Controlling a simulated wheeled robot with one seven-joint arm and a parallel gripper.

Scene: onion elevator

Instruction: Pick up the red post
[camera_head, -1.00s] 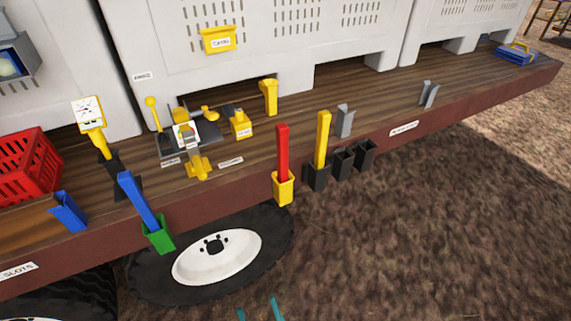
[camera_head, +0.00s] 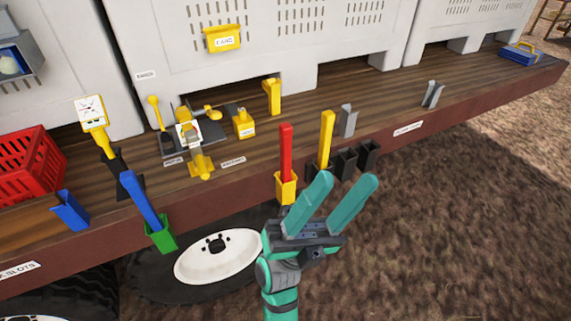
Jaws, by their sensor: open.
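The red post (camera_head: 286,150) stands upright in a yellow holder (camera_head: 284,187) on the front edge of the wooden deck. My gripper (camera_head: 345,182) is teal with a dark palm and is open and empty. It is in front of the deck edge, in the picture just right of and below the red post. Its left finger overlaps the yellow holder's right side in the picture. I cannot tell whether it touches the holder.
A yellow post (camera_head: 326,138) stands close right of the red post, beside dark empty holders (camera_head: 345,160). A blue post (camera_head: 140,202) stands in a green holder (camera_head: 162,237) at left. A red crate (camera_head: 32,165) sits further left. A wheel (camera_head: 217,255) is below the deck.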

